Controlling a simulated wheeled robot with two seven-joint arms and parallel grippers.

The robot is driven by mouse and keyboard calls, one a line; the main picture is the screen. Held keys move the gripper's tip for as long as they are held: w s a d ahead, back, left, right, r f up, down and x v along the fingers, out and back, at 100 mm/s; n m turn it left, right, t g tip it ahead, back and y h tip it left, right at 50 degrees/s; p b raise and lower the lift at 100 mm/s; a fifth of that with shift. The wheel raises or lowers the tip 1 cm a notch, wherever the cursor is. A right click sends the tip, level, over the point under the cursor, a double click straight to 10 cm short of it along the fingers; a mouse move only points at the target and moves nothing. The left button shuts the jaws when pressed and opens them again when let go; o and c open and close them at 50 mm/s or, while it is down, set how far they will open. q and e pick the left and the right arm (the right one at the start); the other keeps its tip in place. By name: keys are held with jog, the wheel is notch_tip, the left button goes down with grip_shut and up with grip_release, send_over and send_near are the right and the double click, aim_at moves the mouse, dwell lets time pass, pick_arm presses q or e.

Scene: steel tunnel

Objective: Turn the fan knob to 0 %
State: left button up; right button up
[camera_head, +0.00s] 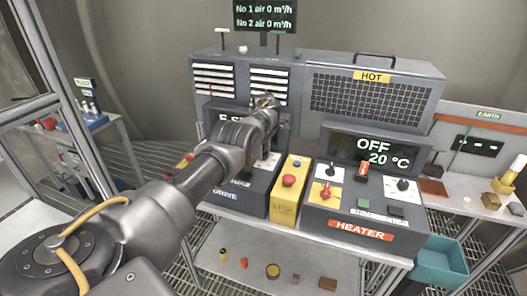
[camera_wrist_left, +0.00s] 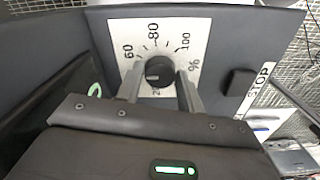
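The fan knob (camera_wrist_left: 158,72) is a small black round knob on a white dial plate (camera_wrist_left: 205,30) marked 60, 80, 100 and %. I cannot clearly tell where its pointer stands. My left gripper (camera_wrist_left: 158,80) is open, with one finger on each side of the knob and a visible gap to it. In the head view my left gripper (camera_head: 268,104) reaches over the drive panel; my arm hides the knob there. My right gripper is not in view.
A yellow stop box (camera_head: 287,190) with a red button stands between the drive console and the heater console (camera_head: 362,225). The heater display (camera_head: 375,151) reads OFF, 20 °C.

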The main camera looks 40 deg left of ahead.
pick_arm(q)
jog(key=o, duration=0.4)
notch_tip(320, 180, up, 11)
jog(key=b, duration=0.2)
jog(key=shift+f+b, duration=0.1)
jog(key=shift+b, duration=0.2)
dwell(0.4)
